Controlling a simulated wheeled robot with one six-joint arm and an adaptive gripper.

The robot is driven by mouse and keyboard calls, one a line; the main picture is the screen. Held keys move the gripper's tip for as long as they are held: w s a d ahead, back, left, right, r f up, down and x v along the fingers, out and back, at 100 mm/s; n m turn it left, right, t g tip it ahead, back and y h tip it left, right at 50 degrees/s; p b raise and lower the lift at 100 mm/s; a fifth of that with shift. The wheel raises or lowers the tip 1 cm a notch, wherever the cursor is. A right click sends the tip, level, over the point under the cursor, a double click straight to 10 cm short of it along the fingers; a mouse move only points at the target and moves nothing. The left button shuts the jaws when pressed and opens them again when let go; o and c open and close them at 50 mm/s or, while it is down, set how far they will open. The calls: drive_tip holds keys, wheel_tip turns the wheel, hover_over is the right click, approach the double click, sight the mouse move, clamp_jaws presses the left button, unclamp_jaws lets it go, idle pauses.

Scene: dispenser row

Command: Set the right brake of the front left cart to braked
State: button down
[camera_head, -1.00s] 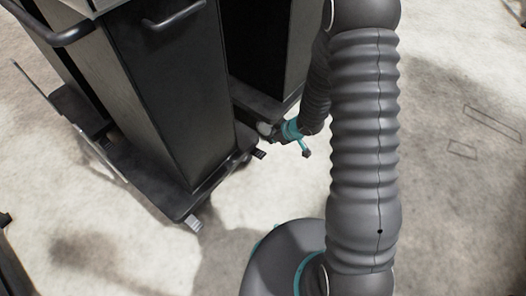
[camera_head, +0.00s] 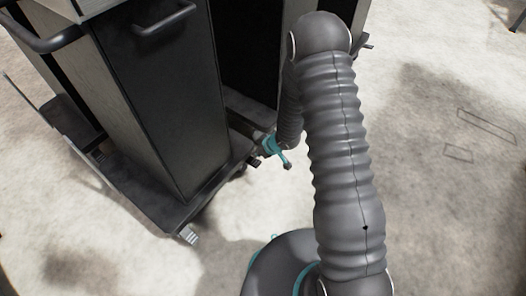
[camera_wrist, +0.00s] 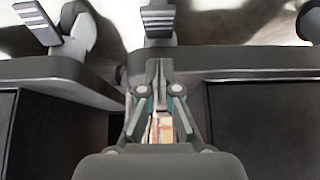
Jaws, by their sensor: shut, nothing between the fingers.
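The front left cart (camera_head: 150,110) is tall and dark, with a low base. One ribbed light-grey brake pedal (camera_head: 190,235) sticks out at its front corner; the pedal at its right corner is too small and dark to read in the head view. My gripper (camera_wrist: 158,64) is shut and empty, its fingertips just short of a ribbed pedal (camera_wrist: 158,18) in the wrist view. That pedal seems to be the cart's right brake; whether the tips touch it I cannot tell.
A second dark cart (camera_head: 245,60) stands close on the right. In the wrist view another ribbed pedal (camera_wrist: 38,22) with a wheel lies at the left, and a dark gap separates two base edges. Pale floor (camera_head: 440,200) is open to the right.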

sight(254, 162)
drive_tip(key=shift+s+d+f+b, duration=0.1)
drive_tip(key=shift+f+b, duration=0.3)
drive_tip(key=shift+f, duration=2)
drive_tip(key=shift+f, duration=0.1)
